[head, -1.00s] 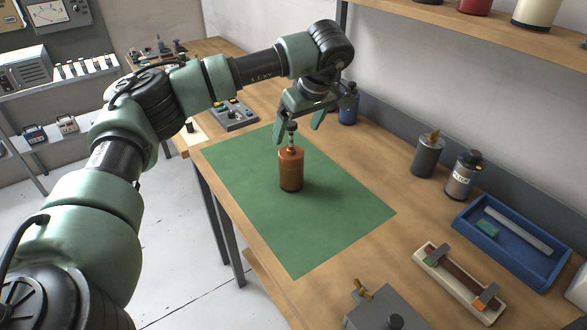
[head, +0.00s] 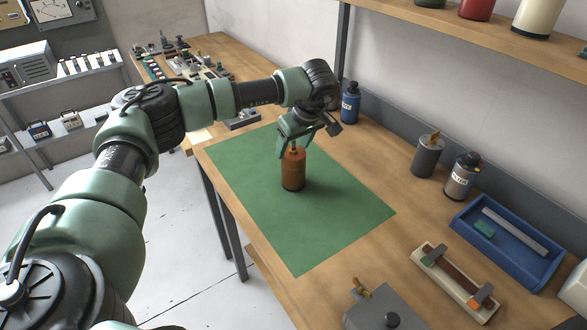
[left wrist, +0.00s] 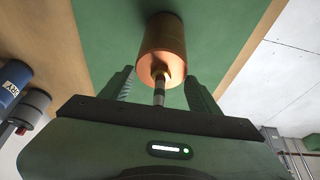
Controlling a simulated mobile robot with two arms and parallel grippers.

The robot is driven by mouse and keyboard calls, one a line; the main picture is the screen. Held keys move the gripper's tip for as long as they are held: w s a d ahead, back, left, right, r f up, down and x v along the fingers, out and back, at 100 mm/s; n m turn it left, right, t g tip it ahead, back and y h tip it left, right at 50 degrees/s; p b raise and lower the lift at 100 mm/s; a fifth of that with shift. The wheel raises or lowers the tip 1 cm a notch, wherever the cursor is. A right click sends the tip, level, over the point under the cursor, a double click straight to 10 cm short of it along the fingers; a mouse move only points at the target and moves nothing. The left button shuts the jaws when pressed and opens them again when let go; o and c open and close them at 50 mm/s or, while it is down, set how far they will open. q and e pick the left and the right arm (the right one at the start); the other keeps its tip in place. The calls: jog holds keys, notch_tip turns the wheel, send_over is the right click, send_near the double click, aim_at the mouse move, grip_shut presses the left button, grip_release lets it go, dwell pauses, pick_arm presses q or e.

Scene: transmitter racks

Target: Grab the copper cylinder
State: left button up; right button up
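The copper cylinder (head: 293,172) stands upright on the green mat (head: 330,222), with a thin stem on top. My left gripper (head: 295,150) is directly above it, pointing down, with its fingers close to the cylinder's top. In the left wrist view, the copper cylinder (left wrist: 162,45) and its stem lie between the two spread fingers of my left gripper (left wrist: 160,88). Gaps show on both sides of the stem, and the gripper is open. My right gripper is not in view.
Right of the mat stand a dark canister (head: 427,157), a labelled grey canister (head: 461,178), a blue tray (head: 515,262) and a cream holder (head: 452,284). A blue canister (head: 349,103) stands behind the gripper. The mat around the cylinder is clear.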

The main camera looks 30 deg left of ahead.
pick_arm(q)
grip_shut()
